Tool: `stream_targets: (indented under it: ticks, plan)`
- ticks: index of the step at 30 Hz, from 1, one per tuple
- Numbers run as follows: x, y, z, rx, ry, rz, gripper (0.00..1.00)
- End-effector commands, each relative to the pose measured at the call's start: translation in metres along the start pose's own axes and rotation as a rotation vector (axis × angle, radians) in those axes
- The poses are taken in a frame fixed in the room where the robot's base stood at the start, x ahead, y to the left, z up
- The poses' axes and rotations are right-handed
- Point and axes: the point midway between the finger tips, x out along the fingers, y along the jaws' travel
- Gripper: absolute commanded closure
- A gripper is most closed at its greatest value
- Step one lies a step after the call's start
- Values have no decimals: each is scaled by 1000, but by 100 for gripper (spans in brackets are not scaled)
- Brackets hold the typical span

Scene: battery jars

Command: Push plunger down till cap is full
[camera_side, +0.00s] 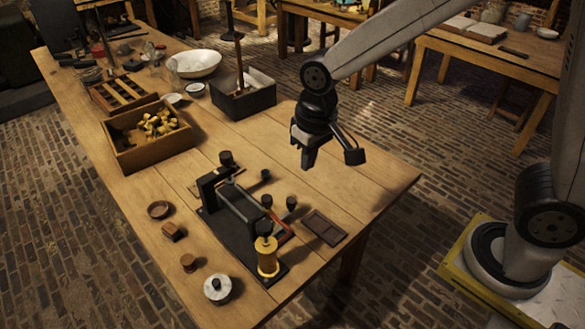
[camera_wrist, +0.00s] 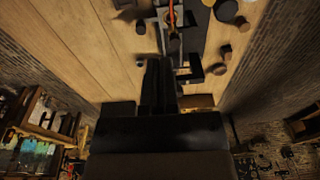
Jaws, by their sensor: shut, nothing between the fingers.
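A black press-like device (camera_side: 238,215) stands on a dark base plate on the wooden table in the side view.
A dark flat tile (camera_side: 324,228) lies right of the device. A white round piece (camera_side: 217,288) and small brown pieces (camera_side: 188,262) lie to its left. Behind are a wooden tray (camera_side: 150,135) of yellow parts and a black bin (camera_side: 243,97). The table's right end is clear.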

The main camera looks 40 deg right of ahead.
Motion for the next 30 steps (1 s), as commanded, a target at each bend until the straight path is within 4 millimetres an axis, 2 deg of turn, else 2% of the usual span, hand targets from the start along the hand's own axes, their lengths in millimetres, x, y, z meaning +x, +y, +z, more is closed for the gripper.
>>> stream_targets:
  ticks: [1, 6, 13, 19, 30]
  plan:
    - [-4, -14, -5, -7, -10, 0, 100]
    - [-18, -53, -15, -5, -51, 9, 100]
    - [-33, -90, -20, -2, -86, 22, 100]
    - [-38, -101, -20, 1, -98, 29, 100]
    - [-38, -101, -20, 1, -98, 29, 100]
